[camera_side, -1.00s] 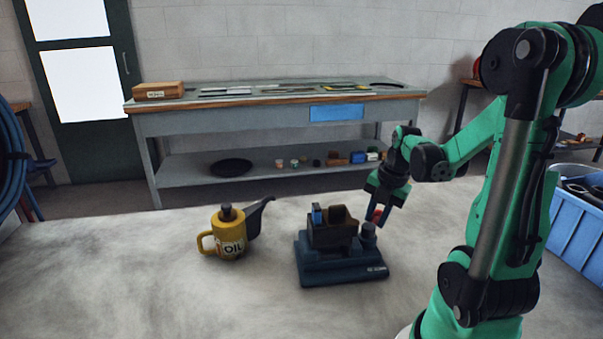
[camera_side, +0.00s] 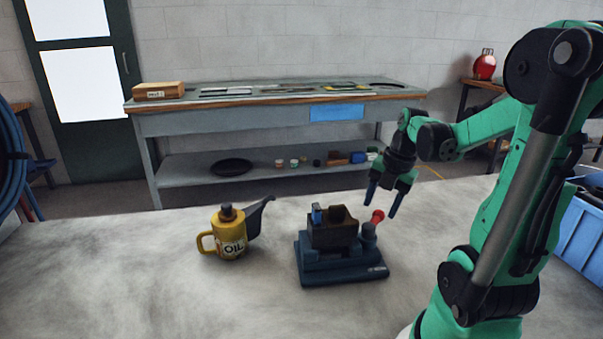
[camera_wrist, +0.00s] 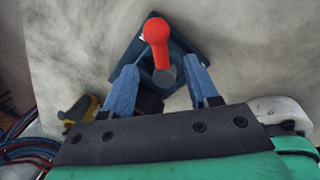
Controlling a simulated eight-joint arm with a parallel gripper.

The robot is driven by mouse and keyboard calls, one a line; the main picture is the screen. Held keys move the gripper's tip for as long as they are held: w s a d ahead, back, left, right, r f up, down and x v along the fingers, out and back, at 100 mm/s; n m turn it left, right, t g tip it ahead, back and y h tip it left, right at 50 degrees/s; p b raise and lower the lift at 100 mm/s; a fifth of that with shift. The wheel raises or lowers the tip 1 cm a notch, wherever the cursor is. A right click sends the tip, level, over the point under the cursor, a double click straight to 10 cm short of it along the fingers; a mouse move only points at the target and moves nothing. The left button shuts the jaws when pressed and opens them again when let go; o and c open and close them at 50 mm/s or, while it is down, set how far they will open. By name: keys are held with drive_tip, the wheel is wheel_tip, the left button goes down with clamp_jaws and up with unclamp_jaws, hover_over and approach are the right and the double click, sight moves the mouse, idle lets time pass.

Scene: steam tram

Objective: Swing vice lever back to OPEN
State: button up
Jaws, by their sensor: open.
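The vice (camera_side: 342,262) is a dark blue base on the table, with a brown block (camera_side: 333,232) held between its jaws. Its lever ends in a red knob (camera_side: 377,216) at the right side, above a round grey pivot (camera_side: 369,234). In the wrist view the red knob (camera_wrist: 156,32) lies ahead of the fingertips, with its shaft pointing down between them. My gripper (camera_side: 382,200) is open and empty, its blue fingers pointing down near the knob. In the wrist view my gripper (camera_wrist: 165,80) has its fingers spread wide. Whether a finger touches the lever I cannot tell.
A yellow oil can (camera_side: 228,236) with a dark spout stands left of the vice. A blue crate (camera_side: 583,240) is at the right. A workbench (camera_side: 270,100) stands behind. The pale table (camera_side: 130,270) is clear at the left and front.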

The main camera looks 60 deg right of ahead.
drive_tip(key=shift+s+r, duration=0.25)
drive_tip(key=shift+r, duration=0.95)
drive_tip(key=w+a+r+m+t+h, duration=0.3)
drive_tip(key=w+a+m+t, duration=0.3)
drive_tip(key=w+a+m, duration=0.45)
drive_tip(key=s+a+f+m+g+y, duration=0.1)
drive_tip(key=a+m+y, duration=0.2)
drive_tip(key=a+m, duration=0.4)
drive_tip(key=shift+s+a+f, duration=0.4)
drive_tip(key=shift+a, duration=1.3)
